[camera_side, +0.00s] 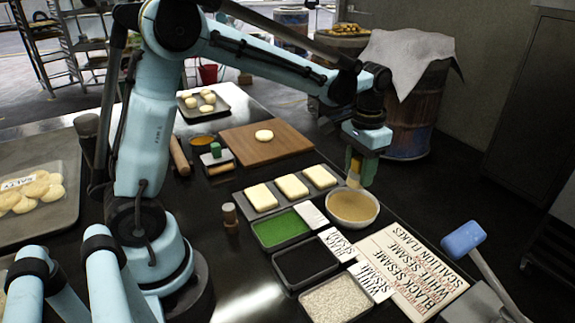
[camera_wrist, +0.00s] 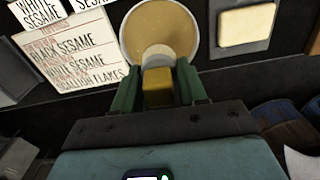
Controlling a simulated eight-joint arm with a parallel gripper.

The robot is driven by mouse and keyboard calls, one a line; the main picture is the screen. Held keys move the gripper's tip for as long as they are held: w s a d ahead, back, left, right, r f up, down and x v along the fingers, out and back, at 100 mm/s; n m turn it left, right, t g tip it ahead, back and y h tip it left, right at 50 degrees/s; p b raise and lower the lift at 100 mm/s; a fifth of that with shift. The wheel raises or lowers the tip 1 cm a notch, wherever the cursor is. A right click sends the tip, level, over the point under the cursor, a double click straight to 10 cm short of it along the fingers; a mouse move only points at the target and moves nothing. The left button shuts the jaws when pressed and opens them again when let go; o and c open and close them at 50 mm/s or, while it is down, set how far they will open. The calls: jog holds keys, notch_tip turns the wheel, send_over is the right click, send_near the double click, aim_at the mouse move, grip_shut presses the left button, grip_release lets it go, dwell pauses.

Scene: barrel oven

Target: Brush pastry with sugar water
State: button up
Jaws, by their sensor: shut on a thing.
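My gripper (camera_side: 361,166) is shut on a brush with a yellow handle (camera_wrist: 157,88) and pale bristles (camera_side: 353,181). In the wrist view my gripper's green fingers (camera_wrist: 157,80) flank the handle. The brush points down over a round bowl of tan liquid (camera_side: 352,208), likely the sugar water; the bowl also shows in the wrist view (camera_wrist: 190,30). The bristles overlap the bowl in both views; I cannot tell whether they touch the liquid. Three pale square pastries (camera_side: 292,187) sit on a grey tray left of the bowl. One pastry (camera_wrist: 246,25) shows in the wrist view.
In front lie trays of green flakes (camera_side: 281,228), black sesame (camera_side: 304,261) and white sesame (camera_side: 336,299), with a label sheet (camera_side: 411,270) beside them. A wooden board (camera_side: 264,147) with one round dough piece is behind. A blue-headed tool (camera_side: 463,239) stands at right.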

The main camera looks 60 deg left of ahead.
send_near(314, 168)
jog(key=shift+w+d, duration=0.1)
jog(key=shift+f, duration=2.5)
jog(key=shift+f, duration=0.5)
jog(key=shift+d, duration=0.1)
jog(key=shift+d, duration=1.45)
jog(key=shift+d, duration=0.1)
jog(key=shift+d, duration=1.45)
jog(key=shift+a, duration=3.15)
jog(key=shift+d, duration=1.65)
